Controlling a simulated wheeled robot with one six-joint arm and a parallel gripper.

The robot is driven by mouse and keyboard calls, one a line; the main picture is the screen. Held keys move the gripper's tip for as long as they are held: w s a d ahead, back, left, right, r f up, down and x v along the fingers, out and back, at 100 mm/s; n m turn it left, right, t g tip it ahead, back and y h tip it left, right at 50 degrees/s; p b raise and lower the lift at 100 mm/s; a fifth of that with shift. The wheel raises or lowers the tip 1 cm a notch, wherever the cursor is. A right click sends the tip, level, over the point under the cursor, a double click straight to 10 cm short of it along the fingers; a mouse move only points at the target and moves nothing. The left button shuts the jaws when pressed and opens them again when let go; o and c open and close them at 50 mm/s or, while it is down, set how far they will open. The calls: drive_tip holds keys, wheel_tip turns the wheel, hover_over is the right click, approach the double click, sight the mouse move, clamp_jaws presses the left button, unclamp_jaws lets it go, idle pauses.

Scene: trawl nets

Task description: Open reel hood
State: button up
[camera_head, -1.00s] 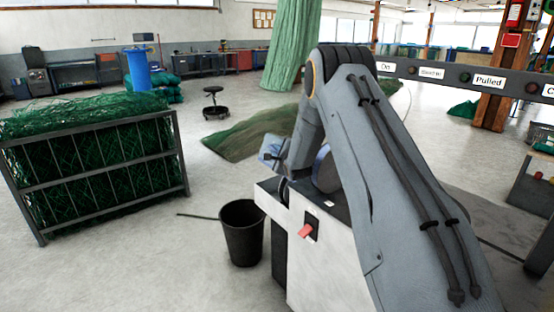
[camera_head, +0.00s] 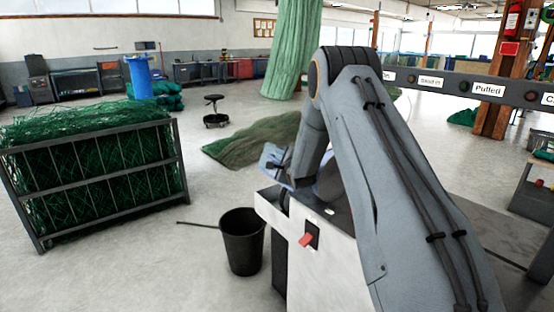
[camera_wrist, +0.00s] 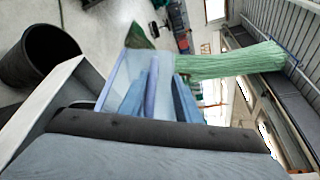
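The reel hood appears to be the pale blue see-through panel (camera_head: 270,156) over the far side of the white machine cabinet (camera_head: 300,240). Only its left part shows in the head view; my arm hides the rest. In the wrist view the hood panel (camera_wrist: 116,76) fills the middle left. My gripper (camera_wrist: 160,92) shows there as two blue-grey fingers set apart. A thin lavender bar, perhaps the hood's edge, runs between them. I cannot tell whether either finger touches it. In the head view the gripper is mostly hidden behind my arm.
A black bin (camera_head: 243,242) stands left of the cabinet, which carries a red switch (camera_head: 305,239). A metal rack of green net (camera_head: 95,175) is farther left. A labelled beam (camera_head: 455,84) crosses at right. The floor between rack and bin is mostly clear.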

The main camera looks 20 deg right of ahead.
drive_tip(key=shift+s+r, duration=0.15)
drive_tip(key=shift+s, duration=0.8)
drive_tip(key=shift+s+r, duration=0.2)
drive_tip(key=shift+s, duration=0.8)
drive_tip(key=shift+s+r, duration=0.15)
drive_tip(key=shift+s, duration=0.8)
drive_tip(key=shift+s, duration=0.1)
drive_tip(key=s+r+p, duration=0.2)
drive_tip(key=s+p, duration=0.2)
drive_tip(key=s, duration=0.4)
drive_tip(key=shift+s+p, duration=0.3)
